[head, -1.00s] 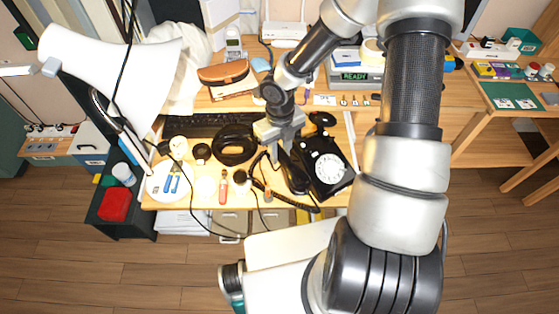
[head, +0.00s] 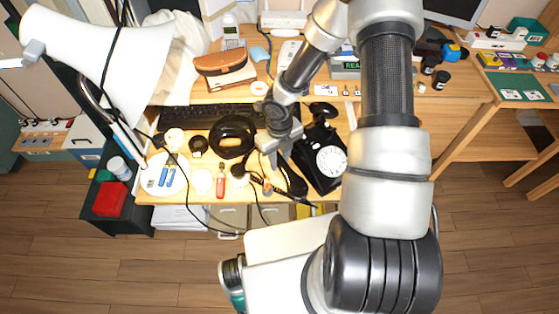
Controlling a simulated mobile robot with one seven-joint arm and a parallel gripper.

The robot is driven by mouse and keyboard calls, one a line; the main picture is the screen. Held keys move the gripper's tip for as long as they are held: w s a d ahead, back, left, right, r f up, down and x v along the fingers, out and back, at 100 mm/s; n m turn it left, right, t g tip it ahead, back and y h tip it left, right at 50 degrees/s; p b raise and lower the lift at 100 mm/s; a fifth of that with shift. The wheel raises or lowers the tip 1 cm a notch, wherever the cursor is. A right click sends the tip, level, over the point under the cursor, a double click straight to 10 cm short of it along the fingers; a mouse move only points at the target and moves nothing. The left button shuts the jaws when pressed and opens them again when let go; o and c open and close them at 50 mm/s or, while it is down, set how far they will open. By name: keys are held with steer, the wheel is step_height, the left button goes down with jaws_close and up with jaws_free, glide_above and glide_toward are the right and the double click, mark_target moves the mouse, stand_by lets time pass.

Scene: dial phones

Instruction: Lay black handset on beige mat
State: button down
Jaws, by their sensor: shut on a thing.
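The black dial phone (head: 322,160) with its white dial sits at the front right of the desk. My gripper (head: 284,161) points down just left of the phone. It is shut on the black handset (head: 294,182), which shows as a long dark shape below the jaws, close beside the phone body. My arm and gripper hide part of the handset, and I cannot tell whether it touches the desk. I cannot pick out the beige mat against the pale wood.
A black headphone-like ring (head: 232,137), a red-handled screwdriver (head: 221,184) and a white plate (head: 163,177) with blue tools lie left of my gripper. A keyboard (head: 190,117) lies behind. A white lamp (head: 95,50) overhangs the left.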

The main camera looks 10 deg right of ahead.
mark_target(279, 160)
steer(key=shift+r, duration=0.1)
steer(key=c, duration=1.5)
jaws_free()
steer(key=shift+o, duration=0.2)
step_height(279, 160, up, 8)
steer(key=p, duration=0.2)
steer(key=shift+f+p, duration=0.2)
steer(key=shift+p, duration=0.1)
